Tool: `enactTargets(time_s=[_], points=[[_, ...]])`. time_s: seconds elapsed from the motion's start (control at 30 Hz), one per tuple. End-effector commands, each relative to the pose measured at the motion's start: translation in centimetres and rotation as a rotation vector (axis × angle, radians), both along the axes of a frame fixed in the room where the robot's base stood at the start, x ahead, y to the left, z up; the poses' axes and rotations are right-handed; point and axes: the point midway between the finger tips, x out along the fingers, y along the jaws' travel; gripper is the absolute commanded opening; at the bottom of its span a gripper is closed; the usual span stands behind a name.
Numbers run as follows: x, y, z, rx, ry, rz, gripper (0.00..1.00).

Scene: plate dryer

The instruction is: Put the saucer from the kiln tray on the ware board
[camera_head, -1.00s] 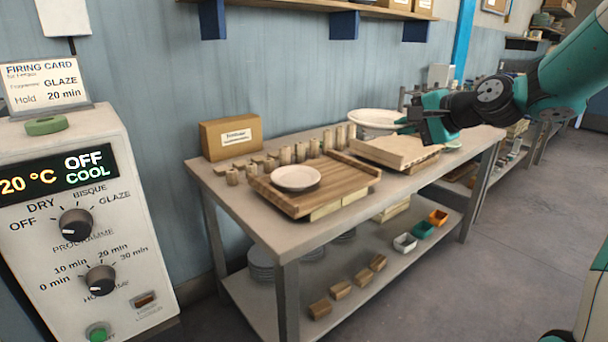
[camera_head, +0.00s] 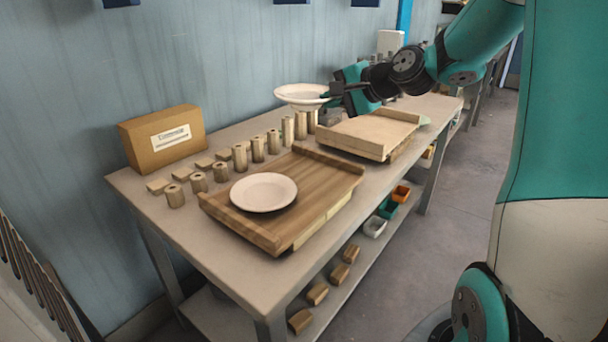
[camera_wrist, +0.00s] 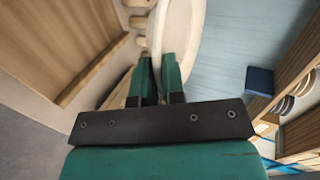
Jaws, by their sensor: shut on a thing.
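My gripper (camera_head: 330,93) is shut on the rim of a white saucer (camera_head: 301,90) and holds it above the back of the table, roughly level. In the wrist view the saucer's rim (camera_wrist: 157,35) runs between the two fingers (camera_wrist: 158,80). A brown slatted wooden board (camera_head: 318,172) with raised end rails, seemingly the ware board, lies on the table to the front left of my gripper. A white plate (camera_head: 263,192) rests on its left part. A pale flat tray (camera_head: 362,134), seemingly the kiln tray, lies to the right, with no dish on it.
Several small wooden cylinders (camera_head: 240,157) stand in a row behind the board. A cardboard box (camera_head: 165,138) stands at the table's back left. The lower shelf holds wooden blocks (camera_head: 317,292) and small coloured bins (camera_head: 388,207). The board's right part is bare.

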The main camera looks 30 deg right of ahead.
Motion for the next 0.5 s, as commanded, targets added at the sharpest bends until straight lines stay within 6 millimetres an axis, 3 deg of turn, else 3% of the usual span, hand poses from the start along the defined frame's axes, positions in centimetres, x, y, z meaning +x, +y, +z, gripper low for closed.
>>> enactTargets(time_s=[0.03,0.3,0.5], points=[[0.0,0.1,-1.8,0.006,0.007,0.000,0.00],[-0.1,0.0,-9.5,0.006,0.006,-0.003,0.00],[-0.1,-0.2,-12.8,0.003,0.002,-0.004,0.00]])
